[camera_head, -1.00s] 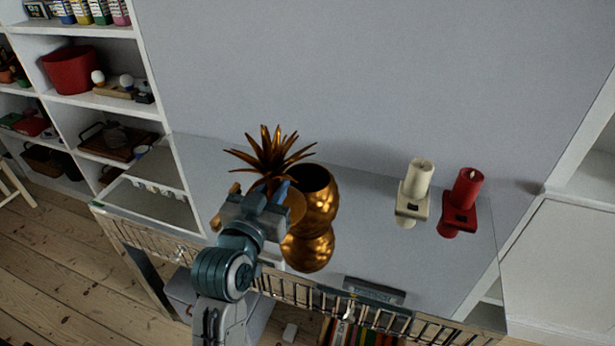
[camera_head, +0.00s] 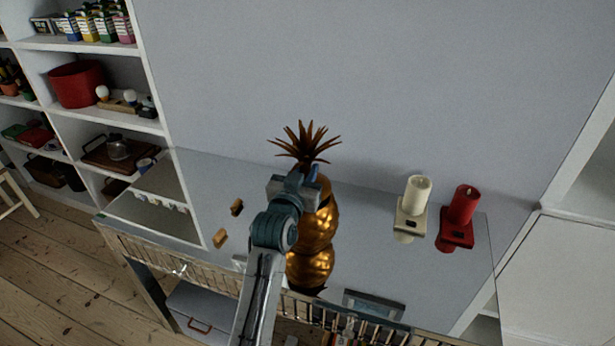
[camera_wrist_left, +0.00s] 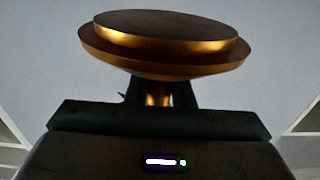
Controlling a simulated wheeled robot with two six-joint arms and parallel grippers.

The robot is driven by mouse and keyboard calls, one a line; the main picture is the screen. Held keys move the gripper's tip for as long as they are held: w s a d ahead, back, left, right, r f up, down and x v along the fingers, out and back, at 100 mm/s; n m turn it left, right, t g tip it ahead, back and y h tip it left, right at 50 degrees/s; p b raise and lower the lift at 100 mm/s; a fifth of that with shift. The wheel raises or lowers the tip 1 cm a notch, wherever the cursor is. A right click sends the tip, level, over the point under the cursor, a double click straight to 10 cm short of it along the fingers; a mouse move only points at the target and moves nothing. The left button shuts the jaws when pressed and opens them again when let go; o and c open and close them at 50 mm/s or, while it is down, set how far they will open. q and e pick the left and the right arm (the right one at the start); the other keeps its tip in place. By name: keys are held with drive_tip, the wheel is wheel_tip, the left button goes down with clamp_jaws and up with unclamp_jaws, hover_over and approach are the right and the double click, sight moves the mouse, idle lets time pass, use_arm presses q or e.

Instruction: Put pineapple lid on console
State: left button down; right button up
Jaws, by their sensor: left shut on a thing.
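The golden pineapple lid, with its spiky leaf crown (camera_head: 305,143), is up at the body's top end in the head view. My left gripper (camera_head: 301,185) is shut on it below the leaves. In the left wrist view the lid's round stepped base (camera_wrist_left: 165,45) shows at the fingers, with its stem between them. The golden pineapple body (camera_head: 322,222) stands on the mirrored console (camera_head: 370,240), just behind and right of my gripper. My gripper and arm hide the body's opening, so I cannot tell whether lid and body touch. My right gripper is not in view.
A cream candle (camera_head: 417,192) and a red candle (camera_head: 461,208) stand right of the body. A small brown block (camera_head: 237,207) lies left of my arm. White shelves (camera_head: 150,80) stand at the left; a plain wall is behind. The console's left part is mostly bare.

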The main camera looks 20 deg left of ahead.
use_arm(q)
drive_tip(key=shift+w+d+f+p, duration=0.1)
drive_tip(key=shift+w+f+p, duration=0.25)
drive_tip(key=shift+f+p, duration=0.25)
drive_tip(key=shift+w+f+p, duration=0.3)
drive_tip(key=shift+f+p, duration=0.1)
drive_tip(key=shift+f, duration=0.25)
drive_tip(key=shift+s+f, duration=0.15)
drive_tip(key=shift+f, duration=0.15)
drive_tip(key=shift+f, duration=0.1)
drive_tip(key=c, duration=1.7)
unclamp_jaws()
drive_tip(key=shift+f, duration=0.2)
drive_tip(key=o, duration=0.4)
drive_tip(key=shift+r, duration=0.1)
drive_tip(key=shift+o, duration=0.2)
